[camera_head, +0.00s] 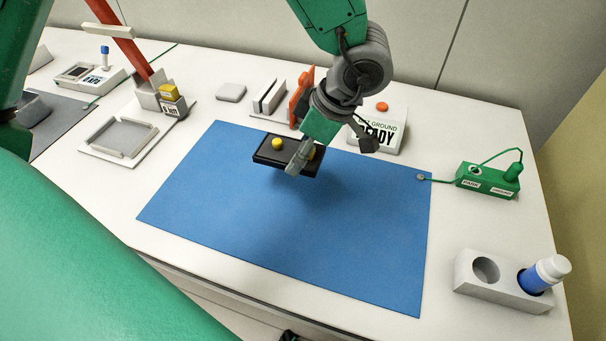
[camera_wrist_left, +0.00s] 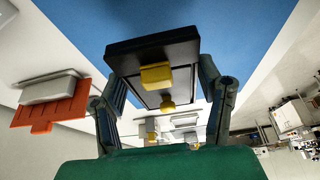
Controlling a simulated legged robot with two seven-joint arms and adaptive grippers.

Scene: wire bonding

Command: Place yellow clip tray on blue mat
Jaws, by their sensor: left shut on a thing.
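The yellow clip tray (camera_head: 268,157) is a dark flat tray with a yellow knob and a second yellow part near the gripper. In the left wrist view the tray (camera_wrist_left: 186,52) carries a yellow block and a small yellow knob. My left gripper (camera_head: 300,158) is shut on the tray, with a finger on either side of it in the left wrist view. The tray is over the upper middle of the blue mat (camera_head: 220,210); a shadow below suggests it is held above the surface. My right gripper is not in view.
An orange piece (camera_head: 300,97) and grey blocks (camera_head: 268,96) stand behind the mat, beside a white ground-ready box (camera_head: 385,138). A green box (camera_head: 487,180) with a cable is at right. A grey holder (camera_head: 490,285) with a blue bottle is front right. The mat's front is clear.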

